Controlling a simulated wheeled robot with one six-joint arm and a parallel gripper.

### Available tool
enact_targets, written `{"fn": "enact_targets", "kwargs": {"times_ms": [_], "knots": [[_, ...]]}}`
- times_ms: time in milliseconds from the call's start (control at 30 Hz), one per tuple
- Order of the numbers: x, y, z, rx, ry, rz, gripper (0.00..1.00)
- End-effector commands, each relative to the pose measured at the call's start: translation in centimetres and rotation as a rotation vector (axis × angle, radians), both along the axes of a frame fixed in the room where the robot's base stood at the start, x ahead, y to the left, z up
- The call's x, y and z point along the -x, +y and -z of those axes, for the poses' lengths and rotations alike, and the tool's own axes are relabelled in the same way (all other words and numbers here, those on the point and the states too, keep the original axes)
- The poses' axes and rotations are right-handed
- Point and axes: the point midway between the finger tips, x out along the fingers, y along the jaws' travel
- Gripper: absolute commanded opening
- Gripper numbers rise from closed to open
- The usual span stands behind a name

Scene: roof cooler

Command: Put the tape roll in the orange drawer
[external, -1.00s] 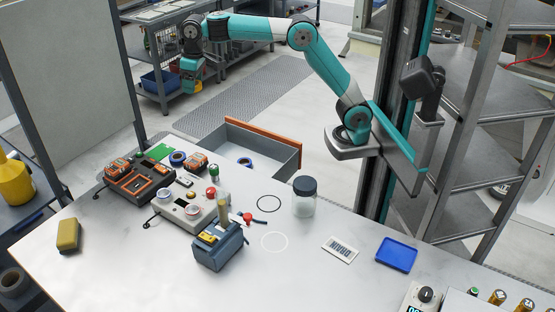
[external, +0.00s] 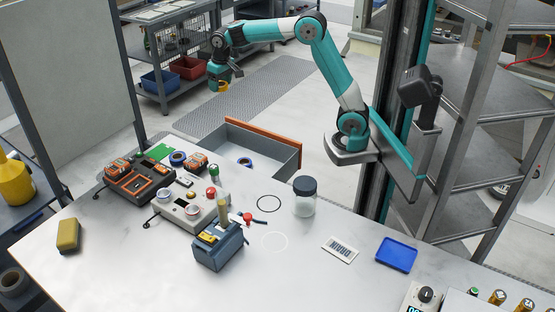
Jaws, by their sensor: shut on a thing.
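My gripper (external: 221,83) hangs in the air beyond the far edge of the workbench, above and behind the drawer. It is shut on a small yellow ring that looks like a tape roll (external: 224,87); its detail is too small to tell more. The orange drawer (external: 268,137) has an orange front and grey walls and stands pulled open at the bench's far side. A blue ring-shaped roll (external: 245,162) lies inside it. Another blue roll (external: 178,158) sits on the bench, left of the drawer.
The workbench (external: 130,265) carries a black-and-orange tray (external: 137,183), a grey holder (external: 185,208), a blue-grey box (external: 217,247), a lidded jar (external: 304,200) and a blue tray (external: 396,254). A yellow sponge (external: 68,235) lies at the left. The air above the drawer is clear.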

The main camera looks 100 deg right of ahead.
Motion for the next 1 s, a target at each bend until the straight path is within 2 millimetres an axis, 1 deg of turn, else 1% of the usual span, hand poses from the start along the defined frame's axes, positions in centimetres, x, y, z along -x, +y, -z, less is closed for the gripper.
{"fn": "enact_targets", "kwargs": {"times_ms": [33, 67, 100, 200, 300, 467, 567, 800, 900, 1000], "knots": [[0.1, 0.0, 2.1, -0.003, 0.007, -0.002, 0.42], [0.1, 0.0, 3.1, -0.003, 0.007, -0.002, 0.42], [0.1, 0.0, 4.7, -0.003, 0.006, -0.001, 0.42], [0.1, 0.0, 8.0, -0.003, 0.006, -0.001, 0.42], [0.0, 0.0, 10.2, -0.001, 0.003, -0.001, 0.42], [0.0, 0.0, 12.6, -0.001, 0.002, -0.002, 0.42], [0.0, 0.0, 14.9, -0.001, 0.003, -0.001, 0.42], [0.1, 0.0, 21.8, -0.001, 0.004, -0.001, 0.42], [0.0, 0.0, 24.2, -0.001, 0.003, -0.001, 0.42], [0.0, 0.0, 26.1, 0.0, 0.002, -0.001, 0.42]]}}
